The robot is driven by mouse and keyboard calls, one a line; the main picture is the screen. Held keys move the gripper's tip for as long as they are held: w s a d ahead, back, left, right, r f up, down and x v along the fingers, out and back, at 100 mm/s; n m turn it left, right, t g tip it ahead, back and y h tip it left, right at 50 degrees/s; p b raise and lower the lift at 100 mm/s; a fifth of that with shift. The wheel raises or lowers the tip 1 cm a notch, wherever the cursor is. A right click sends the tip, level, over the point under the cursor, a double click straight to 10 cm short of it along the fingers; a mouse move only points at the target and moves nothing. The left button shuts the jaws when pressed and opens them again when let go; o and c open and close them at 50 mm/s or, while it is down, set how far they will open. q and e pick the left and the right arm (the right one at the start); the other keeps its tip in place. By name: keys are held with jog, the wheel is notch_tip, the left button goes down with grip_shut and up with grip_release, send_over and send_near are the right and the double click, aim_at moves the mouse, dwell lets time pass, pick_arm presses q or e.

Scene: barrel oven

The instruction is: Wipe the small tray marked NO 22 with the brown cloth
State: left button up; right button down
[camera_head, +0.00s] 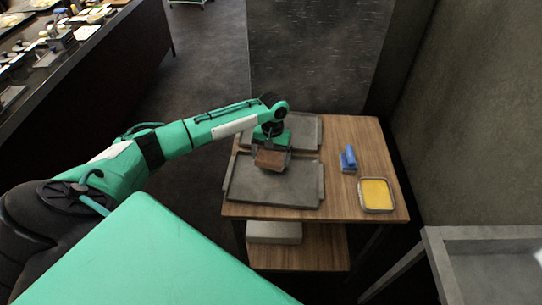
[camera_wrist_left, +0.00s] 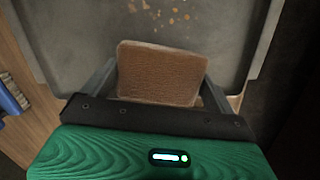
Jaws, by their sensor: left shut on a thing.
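The brown cloth (camera_head: 271,161) is a folded, block-like pad in my left gripper (camera_head: 270,150). It hangs over the far edge of the near grey tray (camera_head: 275,187); whether it touches the tray I cannot tell. A second grey tray (camera_head: 307,131) lies behind, partly hidden by my arm. No number is readable on either tray. In the left wrist view the cloth (camera_wrist_left: 160,73) sits between the fingers, over a grey tray surface (camera_wrist_left: 85,40) with small brown spots (camera_wrist_left: 158,12). My right gripper is not in view.
On the wooden table (camera_head: 355,199), right of the trays, are a blue object (camera_head: 348,158) and a square dish with yellow contents (camera_head: 376,194). A pale block (camera_head: 274,232) lies on the lower shelf. A grey basin-like unit (camera_head: 490,275) stands at lower right.

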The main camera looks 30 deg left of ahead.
aim_at(269, 165)
pick_arm(q)
jog(key=shift+f, duration=0.35)
dwell(0.6)
jog(key=shift+f, duration=0.6)
jog(key=shift+s+d+r+p, duration=0.25)
jog(key=shift+s+p, duration=0.2)
jog(key=shift+p, duration=0.35)
jog(key=shift+s+d+p, duration=0.3)
jog(key=shift+s+p, duration=0.45)
jog(key=shift+p, duration=0.35)
jog(key=shift+s+d+f+p, duration=0.1)
jog(key=shift+s+d+p, duration=0.15)
jog(key=shift+s+p, duration=0.3)
